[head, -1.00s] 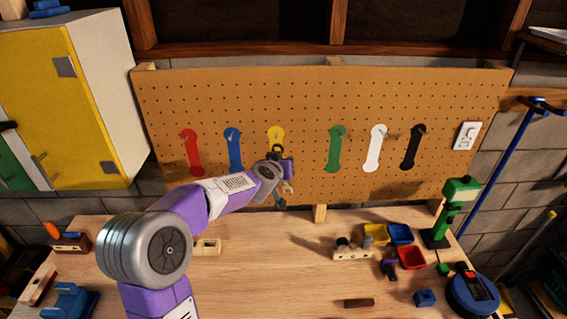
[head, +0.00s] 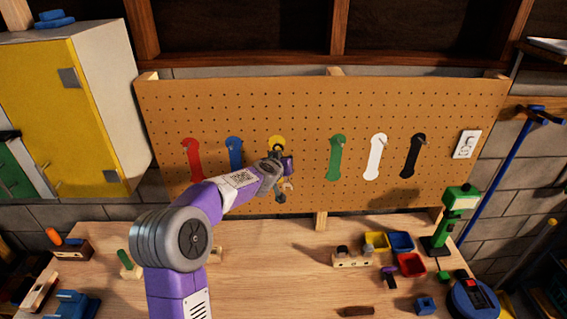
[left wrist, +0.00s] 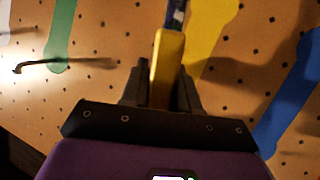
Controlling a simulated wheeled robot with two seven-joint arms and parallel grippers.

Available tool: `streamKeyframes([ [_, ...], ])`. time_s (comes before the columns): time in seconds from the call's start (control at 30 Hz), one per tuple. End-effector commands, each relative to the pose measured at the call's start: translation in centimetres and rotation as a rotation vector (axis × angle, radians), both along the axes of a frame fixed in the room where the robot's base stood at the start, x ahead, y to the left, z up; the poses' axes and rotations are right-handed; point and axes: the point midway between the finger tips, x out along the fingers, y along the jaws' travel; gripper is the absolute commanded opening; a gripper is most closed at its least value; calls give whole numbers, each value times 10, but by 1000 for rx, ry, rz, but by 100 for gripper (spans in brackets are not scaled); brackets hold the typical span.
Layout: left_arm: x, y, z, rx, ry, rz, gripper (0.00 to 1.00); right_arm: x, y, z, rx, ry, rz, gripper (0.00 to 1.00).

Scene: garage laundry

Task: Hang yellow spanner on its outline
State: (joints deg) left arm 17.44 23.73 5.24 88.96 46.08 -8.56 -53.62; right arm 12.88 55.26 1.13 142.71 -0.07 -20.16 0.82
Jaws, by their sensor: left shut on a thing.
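My left gripper (left wrist: 163,85) is shut on the yellow spanner (left wrist: 168,65) and holds it close to the pegboard. The spanner's yellow shaft stands up between the fingers in the left wrist view. The yellow outline (left wrist: 212,35) lies just beside the spanner there, apart from it in the picture; whether the spanner touches the board is not clear. In the head view the top of the yellow outline (head: 277,142) shows above my left gripper (head: 281,168), which hides its lower part. My right gripper is not in view.
On the pegboard (head: 230,100), red (head: 192,160) and blue (head: 235,153) outlines are left of yellow; green (head: 338,157), white (head: 375,157) and black (head: 413,157) are right. A hook (left wrist: 40,65) sticks out by the green outline. Bins and a green tool stand on the bench (head: 270,265).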

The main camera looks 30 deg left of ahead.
Motion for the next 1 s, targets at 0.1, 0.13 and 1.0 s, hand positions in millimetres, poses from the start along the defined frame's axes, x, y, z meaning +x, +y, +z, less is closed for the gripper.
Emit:
streamKeyframes([
  [0.1,7,4,1,1,0,0,0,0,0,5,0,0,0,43],
  [0.13,8,5,1,1,-1,0,0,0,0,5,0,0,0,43],
  [1.0,25,21,-15,6,0,10,0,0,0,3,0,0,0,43],
])
